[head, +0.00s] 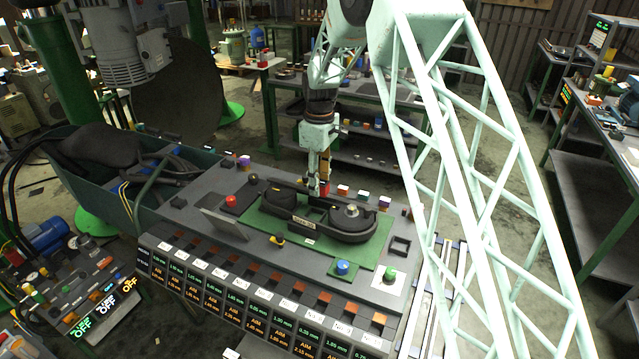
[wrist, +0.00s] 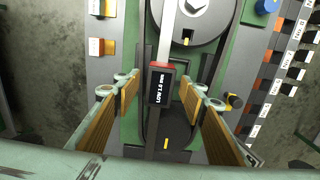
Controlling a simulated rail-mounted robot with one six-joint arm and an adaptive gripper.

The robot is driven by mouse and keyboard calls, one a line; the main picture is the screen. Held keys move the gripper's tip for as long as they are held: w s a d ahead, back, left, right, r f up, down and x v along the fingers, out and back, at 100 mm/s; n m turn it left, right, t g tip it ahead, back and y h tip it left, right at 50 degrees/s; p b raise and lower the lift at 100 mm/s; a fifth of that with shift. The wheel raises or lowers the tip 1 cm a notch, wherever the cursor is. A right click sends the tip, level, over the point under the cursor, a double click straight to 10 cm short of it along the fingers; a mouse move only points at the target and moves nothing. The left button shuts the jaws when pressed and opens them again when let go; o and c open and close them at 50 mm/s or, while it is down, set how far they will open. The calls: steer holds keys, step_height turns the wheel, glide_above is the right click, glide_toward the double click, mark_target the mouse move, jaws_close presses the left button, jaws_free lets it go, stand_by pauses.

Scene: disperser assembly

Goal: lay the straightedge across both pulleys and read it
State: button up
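The straightedge (wrist: 178,38) is a pale bar with a red-topped black block on it. In the wrist view its display (wrist: 160,88) reads "LOW 1.8 mm". It lies over the upper pulley (wrist: 197,18), and its lower end runs toward the lower pulley (wrist: 172,128). I cannot tell whether it touches both. In the head view my gripper (head: 319,180) points down above the housing.
The grey bench has a row of labelled displays (head: 230,305) along its front. A tilted dark panel (head: 225,223) stands at left.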

steer(key=shift+r, duration=0.15)
step_height(320, 180, up, 12)
stand_by(0.7)
stand_by(0.8)
